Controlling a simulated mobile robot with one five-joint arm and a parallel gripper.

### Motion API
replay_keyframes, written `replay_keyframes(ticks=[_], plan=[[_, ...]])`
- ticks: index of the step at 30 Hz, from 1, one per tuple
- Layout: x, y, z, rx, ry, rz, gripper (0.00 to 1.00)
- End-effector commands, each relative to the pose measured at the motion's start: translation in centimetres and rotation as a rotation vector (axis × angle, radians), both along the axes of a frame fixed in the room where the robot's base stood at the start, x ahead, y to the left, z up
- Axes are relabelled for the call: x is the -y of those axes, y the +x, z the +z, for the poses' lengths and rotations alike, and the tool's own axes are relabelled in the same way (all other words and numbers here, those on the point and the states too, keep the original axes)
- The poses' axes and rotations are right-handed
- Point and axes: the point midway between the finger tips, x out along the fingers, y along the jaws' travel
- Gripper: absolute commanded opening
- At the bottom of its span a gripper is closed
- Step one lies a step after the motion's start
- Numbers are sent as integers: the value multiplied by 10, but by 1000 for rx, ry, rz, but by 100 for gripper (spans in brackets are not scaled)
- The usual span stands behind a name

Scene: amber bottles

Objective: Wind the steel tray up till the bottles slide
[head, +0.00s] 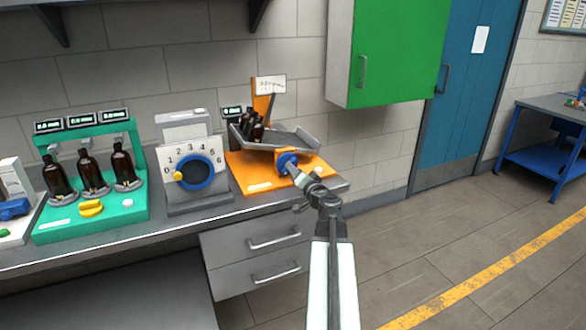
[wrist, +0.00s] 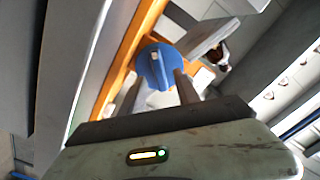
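The steel tray (head: 285,138) sits on an orange base (head: 250,176) at the bench's right end; its exact slope is hard to tell. Several dark amber bottles (head: 251,127) stand close together at its left end. A blue knob (head: 285,162) is on the front of this rig. My gripper (head: 292,172) is right in front of the knob. In the wrist view the round blue knob (wrist: 156,66) with its raised bar lies between my two spread fingertips, with gaps beside the bar. The tray (wrist: 205,38) and a brown bottle (wrist: 222,54) show beyond.
A grey dial box (head: 190,172) with a numbered blue dial stands left of the rig. Farther left is a green stand (head: 95,215) with amber bottles. A green cabinet (head: 395,50) hangs above right.

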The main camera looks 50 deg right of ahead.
Motion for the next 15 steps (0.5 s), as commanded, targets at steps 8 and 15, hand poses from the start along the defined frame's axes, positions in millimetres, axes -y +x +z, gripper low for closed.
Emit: replay_keyframes(ticks=[8,15], plan=[[12,28,0,-1,0,-1,38],[12,27,0,-1,0,-1,13]])
